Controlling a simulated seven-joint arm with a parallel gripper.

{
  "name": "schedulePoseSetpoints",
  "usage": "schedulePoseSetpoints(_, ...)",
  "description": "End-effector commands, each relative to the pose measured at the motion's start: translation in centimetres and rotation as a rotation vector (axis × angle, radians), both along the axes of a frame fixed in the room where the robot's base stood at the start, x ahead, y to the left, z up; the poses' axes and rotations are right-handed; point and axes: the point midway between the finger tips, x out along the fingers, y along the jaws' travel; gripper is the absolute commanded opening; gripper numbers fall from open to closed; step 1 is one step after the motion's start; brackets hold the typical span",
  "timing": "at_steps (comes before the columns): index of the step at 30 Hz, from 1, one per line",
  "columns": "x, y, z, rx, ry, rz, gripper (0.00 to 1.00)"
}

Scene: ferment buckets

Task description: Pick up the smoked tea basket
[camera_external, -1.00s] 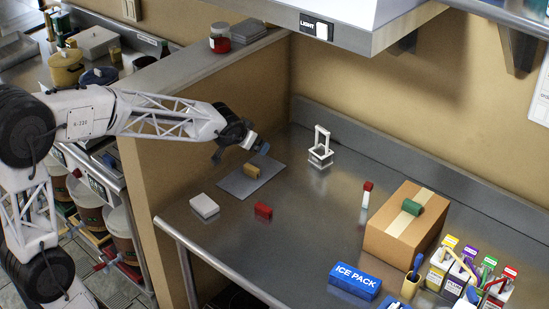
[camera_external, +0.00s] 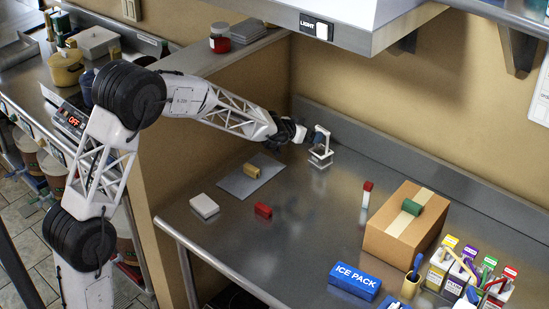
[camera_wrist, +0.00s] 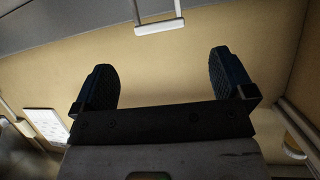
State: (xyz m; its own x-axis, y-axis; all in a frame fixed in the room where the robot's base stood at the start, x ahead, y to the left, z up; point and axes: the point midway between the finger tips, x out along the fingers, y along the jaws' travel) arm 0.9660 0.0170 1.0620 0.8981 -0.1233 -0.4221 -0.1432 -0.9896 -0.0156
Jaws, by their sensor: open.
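A small white open frame with a tall handle (camera_external: 321,153), which I take for the smoked tea basket, stands upright on the steel counter near the back wall. My gripper (camera_external: 310,135) is just left of its handle and partly overlaps it in the external view; contact cannot be told there. In the wrist view my gripper (camera_wrist: 158,82) is open, its two dark pads wide apart and nothing between them. The white handle (camera_wrist: 160,27) shows beyond the pads at the top of that upside-down-looking view, its base out of frame.
Left of the frame, a grey mat (camera_external: 238,184) bears a tan cylinder (camera_external: 251,170). A white block (camera_external: 204,206), a red block (camera_external: 263,209) and a red-and-white item (camera_external: 366,194) lie or stand nearby. A cardboard box (camera_external: 400,232) stands right. The shelf hood overhangs the back.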

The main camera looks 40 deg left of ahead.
Motion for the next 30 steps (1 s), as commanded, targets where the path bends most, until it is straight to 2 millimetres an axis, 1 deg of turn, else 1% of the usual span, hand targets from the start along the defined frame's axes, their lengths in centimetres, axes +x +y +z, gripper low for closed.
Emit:
schedulePoseSetpoints(1, 0.8, -0.1, -0.7, -0.005, -0.008, -0.01, 1.0)
schedulePoseSetpoints(6, 2.4, -0.3, -1.8, -0.019, -0.034, -0.031, 1.0)
schedulePoseSetpoints(10, 2.7, -0.4, -2.0, -0.023, -0.041, -0.037, 1.0)
schedulePoseSetpoints(22, 2.9, -0.4, -2.1, -0.023, -0.041, -0.037, 1.0)
schedulePoseSetpoints(30, 4.3, -0.6, -2.8, -0.023, -0.039, -0.037, 1.0)
